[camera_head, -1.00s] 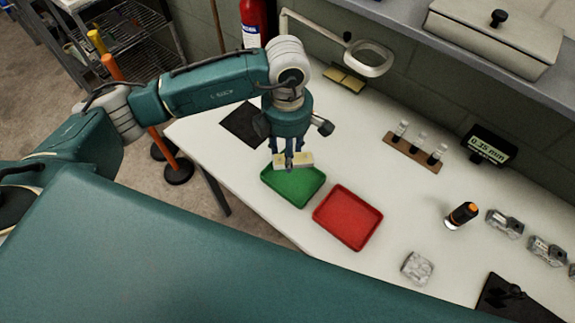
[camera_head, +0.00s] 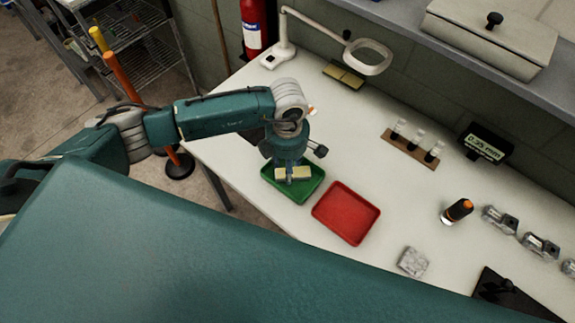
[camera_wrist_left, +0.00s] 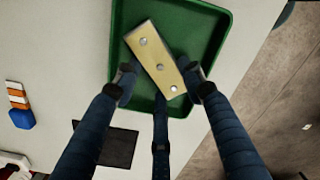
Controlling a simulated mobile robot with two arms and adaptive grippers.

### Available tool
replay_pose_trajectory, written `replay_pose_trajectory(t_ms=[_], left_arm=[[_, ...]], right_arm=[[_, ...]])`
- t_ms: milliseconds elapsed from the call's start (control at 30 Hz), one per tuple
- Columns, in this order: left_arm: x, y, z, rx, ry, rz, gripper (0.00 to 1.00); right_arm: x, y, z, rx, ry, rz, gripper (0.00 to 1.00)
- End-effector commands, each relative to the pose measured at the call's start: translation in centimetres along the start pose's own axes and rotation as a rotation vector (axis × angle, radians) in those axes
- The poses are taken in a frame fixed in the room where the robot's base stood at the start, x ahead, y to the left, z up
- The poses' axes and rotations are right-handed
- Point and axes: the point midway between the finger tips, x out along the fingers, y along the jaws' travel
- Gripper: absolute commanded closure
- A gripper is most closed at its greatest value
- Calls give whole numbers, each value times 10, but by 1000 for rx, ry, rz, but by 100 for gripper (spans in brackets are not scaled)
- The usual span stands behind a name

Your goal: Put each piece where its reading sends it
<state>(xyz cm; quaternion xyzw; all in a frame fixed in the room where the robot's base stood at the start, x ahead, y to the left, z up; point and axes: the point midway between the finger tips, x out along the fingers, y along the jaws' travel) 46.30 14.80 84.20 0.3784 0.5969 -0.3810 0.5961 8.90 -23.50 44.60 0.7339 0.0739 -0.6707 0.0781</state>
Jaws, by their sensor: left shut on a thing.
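My left gripper (camera_head: 291,180) is shut on a pale yellow block (camera_head: 294,173) with several round metal studs, held low over the green tray (camera_head: 311,194). In the left wrist view the block (camera_wrist_left: 148,48) lies between the fingertips of the gripper (camera_wrist_left: 163,84), with the green tray (camera_wrist_left: 220,22) behind it; I cannot tell whether it touches the tray floor. The red tray (camera_head: 347,213) stands empty to the right. The display (camera_head: 486,145) reads 0.35 mm. Several grey metal pieces, one of them here (camera_head: 500,220), stand at the right. My right gripper is not in view.
A black and orange device (camera_head: 457,211) stands near a grey block (camera_head: 413,262). A vial rack (camera_head: 411,150) and magnifier lamp (camera_head: 370,57) are behind. A black stand (camera_head: 500,288) is at the front right. The middle of the table is clear.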

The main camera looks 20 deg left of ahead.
Motion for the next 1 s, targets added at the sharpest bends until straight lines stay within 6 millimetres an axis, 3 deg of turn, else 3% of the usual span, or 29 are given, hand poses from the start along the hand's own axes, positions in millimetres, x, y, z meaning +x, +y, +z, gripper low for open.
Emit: replay_pose_trajectory(t_ms=[33, 67, 167, 567, 1000], left_arm=[[4, 0, 0, 0, 0, 0, 86], [3, 0, 0, 0, 1, 0, 58], [2, 0, 0, 0, 1, 0, 41], [-5, 1, 0, 0, -1, 1, 41], [-91, 2, 1, 1, -3, 5, 41]], right_arm=[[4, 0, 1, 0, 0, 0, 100], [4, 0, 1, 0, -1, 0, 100], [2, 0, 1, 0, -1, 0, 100], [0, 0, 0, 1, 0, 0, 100], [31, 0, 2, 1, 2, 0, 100]])
